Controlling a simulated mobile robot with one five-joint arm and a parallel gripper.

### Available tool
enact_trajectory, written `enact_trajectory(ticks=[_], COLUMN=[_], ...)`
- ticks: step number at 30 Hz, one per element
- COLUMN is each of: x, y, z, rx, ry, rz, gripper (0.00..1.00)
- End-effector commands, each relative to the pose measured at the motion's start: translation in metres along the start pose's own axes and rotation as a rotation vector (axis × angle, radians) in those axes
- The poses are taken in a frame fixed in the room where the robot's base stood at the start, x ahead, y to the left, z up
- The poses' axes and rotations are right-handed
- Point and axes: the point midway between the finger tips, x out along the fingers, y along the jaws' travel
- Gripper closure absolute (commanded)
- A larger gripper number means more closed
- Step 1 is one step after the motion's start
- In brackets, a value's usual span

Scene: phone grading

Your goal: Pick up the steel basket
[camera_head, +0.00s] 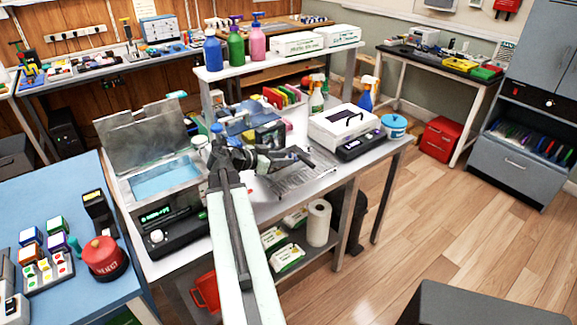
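A silver, ribbed metal piece (304,179), which looks like the steel basket or a rack, lies on the white bench right of my arm. Its left part is hidden behind my gripper and wrist. My gripper (292,158) is at the end of my pale arm, over the middle of the bench, close to the metal piece in the picture. Whether it touches is unclear. Its fingers are dark and small, so their opening cannot be made out. A steel cleaning tank (160,185) with a raised lid and blue liquid stands left of my arm.
A white box (343,122) with a dark device in front and a blue-lidded tub (395,126) stand on the right of the bench. Spray bottles and coloured folders stand behind. A blue table (75,185) with a red-domed item is at left.

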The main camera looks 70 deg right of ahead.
Motion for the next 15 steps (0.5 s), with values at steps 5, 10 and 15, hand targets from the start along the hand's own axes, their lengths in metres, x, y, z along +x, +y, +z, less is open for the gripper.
enact_trajectory(ticks=[5, 10, 15], x=[0.032, 0.05, 0.049], y=[0.0, 0.001, 0.001], z=[0.008, 0.004, 0.003], rx=[0.003, 0.001, 0.001], ry=[0.0, 0.0, 0.0], rz=[0.004, 0.002, 0.002], gripper=[0.68, 0.68, 0.71])
